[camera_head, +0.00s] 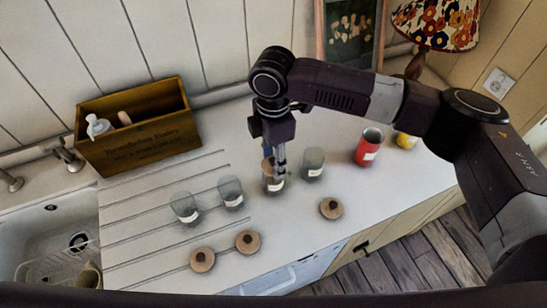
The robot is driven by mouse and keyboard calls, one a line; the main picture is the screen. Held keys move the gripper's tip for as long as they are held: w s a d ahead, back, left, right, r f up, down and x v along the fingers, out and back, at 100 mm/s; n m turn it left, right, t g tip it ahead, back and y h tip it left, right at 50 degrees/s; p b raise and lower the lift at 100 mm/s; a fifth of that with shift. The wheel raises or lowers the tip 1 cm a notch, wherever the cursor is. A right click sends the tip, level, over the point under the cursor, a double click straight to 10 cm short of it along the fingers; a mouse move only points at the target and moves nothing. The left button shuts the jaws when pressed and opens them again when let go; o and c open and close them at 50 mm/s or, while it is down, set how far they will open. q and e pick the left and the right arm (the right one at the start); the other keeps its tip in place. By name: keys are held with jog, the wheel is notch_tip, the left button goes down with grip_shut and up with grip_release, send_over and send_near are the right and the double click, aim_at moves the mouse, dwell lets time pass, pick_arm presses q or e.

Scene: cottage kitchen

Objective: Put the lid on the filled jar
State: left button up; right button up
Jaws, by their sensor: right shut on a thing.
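Several small glass jars with pale labels stand in a slanting row on the white counter. My right gripper (275,169) is over one jar (273,186) in that row, shut on a brown wooden lid (267,165) at the jar's mouth. The fingers partly hide the lid and jar, so I cannot tell whether the lid is seated. The other jars (184,208), (231,193) and (313,164) look clear and stand without lids. Three round wooden lids with dark knobs (202,260), (248,242), (331,208) lie in front. My left gripper is not in view.
A red can (368,149) and a yellow can (405,141) stand right of the jars, near a flowered lamp (437,22). A wooden crate (140,143) stands at the back left beside the sink (45,235). The counter's front edge runs close to the lids.

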aim_at(273, 159)
jog(key=shift+f, duration=0.6)
jog(key=o, duration=0.7)
jog(key=shift+r, duration=0.1)
notch_tip(273, 159, up, 5)
jog(key=p, duration=0.5)
jog(key=shift+r, duration=2.95)
